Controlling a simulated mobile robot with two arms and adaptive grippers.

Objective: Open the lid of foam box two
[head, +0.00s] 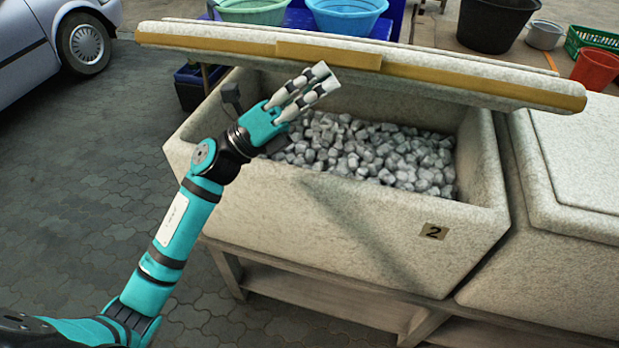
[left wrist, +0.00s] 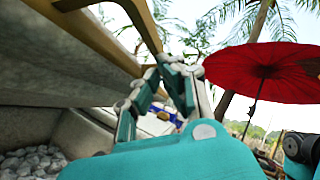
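Foam box two (head: 370,225) is a speckled pale box with a "2" label (head: 433,231) on its front. Its lid (head: 440,73) is raised off the front rim and spans the opening, with a tan band and a tan grip (head: 328,55) on its front edge. My left gripper (head: 328,78) reaches over the box's front left; its fingertips are just under the grip. Whether they touch it is unclear. In the left wrist view the fingers (left wrist: 160,72) rise towards the lid's underside (left wrist: 50,60). Their gap is hard to judge. My right gripper is out of view.
Grey stones (head: 360,150) fill the box. A closed foam box (head: 560,250) stands close on the right. Basins, a red bucket (head: 596,68) and a green crate (head: 592,40) lie behind. A car (head: 60,40) is parked at far left; paving there is clear.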

